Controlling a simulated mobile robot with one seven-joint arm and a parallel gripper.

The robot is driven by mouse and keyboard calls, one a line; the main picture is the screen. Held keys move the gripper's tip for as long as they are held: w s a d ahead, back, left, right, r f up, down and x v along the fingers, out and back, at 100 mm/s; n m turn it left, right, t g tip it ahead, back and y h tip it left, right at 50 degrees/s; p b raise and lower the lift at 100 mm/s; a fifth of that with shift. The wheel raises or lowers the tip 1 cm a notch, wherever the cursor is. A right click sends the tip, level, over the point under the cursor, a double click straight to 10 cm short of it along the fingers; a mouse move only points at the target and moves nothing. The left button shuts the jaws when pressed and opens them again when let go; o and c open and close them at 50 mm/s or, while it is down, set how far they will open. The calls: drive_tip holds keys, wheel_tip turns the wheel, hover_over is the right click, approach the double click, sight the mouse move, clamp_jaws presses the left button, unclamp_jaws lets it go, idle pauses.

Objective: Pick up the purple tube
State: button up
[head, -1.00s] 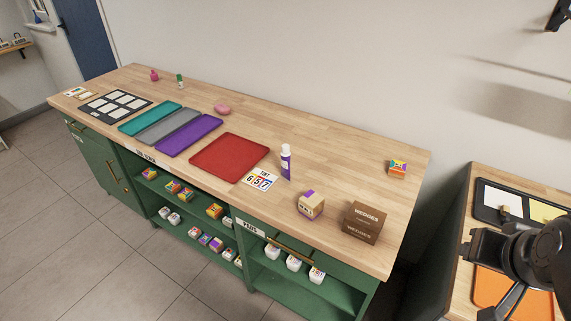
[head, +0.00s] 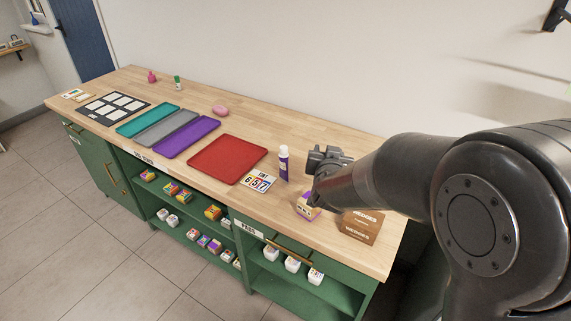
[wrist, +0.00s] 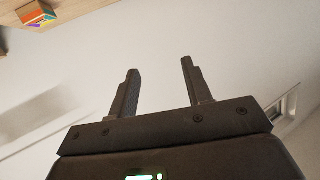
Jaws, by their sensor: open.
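The purple tube (head: 284,165) has a white cap and stands upright on the wooden bench, just right of the number card. In the head view my gripper (head: 314,176) is over the bench to the right of the tube, apart from it as far as I can tell. In the wrist view its two fingers (wrist: 158,88) are spread with nothing between them. The tube does not show in the wrist view, which faces mostly blank wall.
Left of the tube lie a number card (head: 261,183) and a red tray (head: 228,158). A cream and purple box (head: 307,211) and a brown wedges box (head: 359,226) stand close to my arm. A multicoloured box (wrist: 36,18) shows in the wrist view.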

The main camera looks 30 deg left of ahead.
sight(283, 154)
drive_tip(key=s+a+f+n+t, duration=0.1)
drive_tip(key=s+a+f+t, duration=0.3)
drive_tip(key=a+f, duration=0.65)
drive_tip(key=shift+g, duration=0.4)
drive_tip(key=w+a, duration=0.1)
drive_tip(key=w+a+r, duration=0.1)
drive_tip(key=w+a, duration=0.1)
drive_tip(key=shift+w+a+r, duration=0.1)
drive_tip(key=shift+w+r, duration=0.15)
drive_tip(key=shift+r, duration=0.05)
drive_tip(key=shift+a+x, duration=0.2)
drive_tip(key=shift+x, duration=1.1)
drive_tip(key=shift+a+x, duration=0.2)
drive_tip(key=shift+x, duration=1.1)
drive_tip(key=shift+s+r, duration=0.1)
drive_tip(key=shift+s, duration=0.05)
drive_tip(key=shift+c, duration=0.3)
clamp_jaws()
